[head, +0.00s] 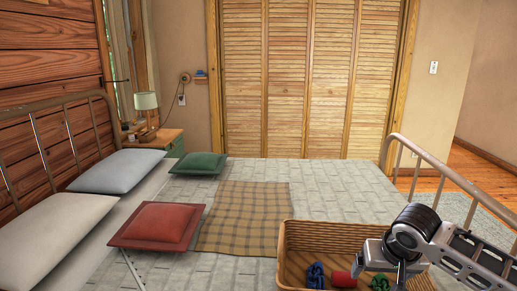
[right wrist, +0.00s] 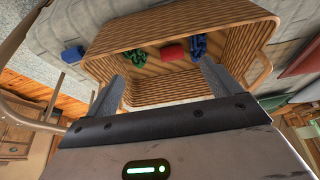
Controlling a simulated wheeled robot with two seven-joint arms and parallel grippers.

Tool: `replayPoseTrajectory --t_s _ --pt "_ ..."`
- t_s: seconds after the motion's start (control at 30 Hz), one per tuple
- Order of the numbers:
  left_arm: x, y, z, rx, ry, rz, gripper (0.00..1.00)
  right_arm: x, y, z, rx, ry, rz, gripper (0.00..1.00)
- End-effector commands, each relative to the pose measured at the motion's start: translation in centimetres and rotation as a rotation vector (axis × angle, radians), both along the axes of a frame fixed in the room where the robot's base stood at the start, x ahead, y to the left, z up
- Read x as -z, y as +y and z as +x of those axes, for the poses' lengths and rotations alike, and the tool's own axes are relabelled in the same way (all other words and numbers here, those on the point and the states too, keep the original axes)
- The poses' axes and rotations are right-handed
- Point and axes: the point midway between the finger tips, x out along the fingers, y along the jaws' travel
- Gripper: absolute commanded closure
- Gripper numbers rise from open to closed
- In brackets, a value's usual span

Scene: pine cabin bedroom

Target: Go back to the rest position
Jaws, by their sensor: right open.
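My right gripper (head: 400,273) is in the lower right of the head view, above the right part of a wicker basket (head: 330,233). In the right wrist view its two fingers (right wrist: 161,70) are spread apart with nothing between them, over the basket (right wrist: 125,36). The basket holds a dark blue item (head: 315,275), a red item (head: 343,280) and a green item (head: 379,282). My left gripper is not in view.
The basket stands on the grey bedspread (head: 330,185). Another blue item (right wrist: 72,53) lies outside it. A metal bed rail (head: 450,177) is at the right. Pillows, a red cushion (head: 160,222), a green cushion (head: 199,163) and a plaid blanket (head: 245,215) lie farther left.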

Motion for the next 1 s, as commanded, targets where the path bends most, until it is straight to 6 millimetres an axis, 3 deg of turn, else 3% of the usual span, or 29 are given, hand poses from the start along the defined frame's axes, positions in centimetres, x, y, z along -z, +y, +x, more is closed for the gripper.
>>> replayPoseTrajectory --t_s 0.17,0.33,0.57,0.8,0.9,1.0 --pt "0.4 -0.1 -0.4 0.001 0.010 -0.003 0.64 2.7 2.9 -0.9 -0.091 -0.016 0.042 0.11" --pt "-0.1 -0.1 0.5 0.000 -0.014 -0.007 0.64 5.2 6.2 -2.1 -0.187 -0.050 0.096 0.11" --pt "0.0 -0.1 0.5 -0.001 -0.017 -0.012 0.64 9.1 11.4 -5.0 -0.325 -0.124 0.197 0.11" --pt "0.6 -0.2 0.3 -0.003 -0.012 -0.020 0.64 13.0 17.1 -11.1 -0.427 -0.309 0.339 0.11" --pt "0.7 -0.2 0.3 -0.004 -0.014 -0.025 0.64 14.0 17.6 -13.9 -0.418 -0.407 0.349 0.11" --pt "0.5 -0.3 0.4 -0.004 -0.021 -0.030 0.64 14.6 16.7 -16.6 -0.390 -0.489 0.313 0.11"
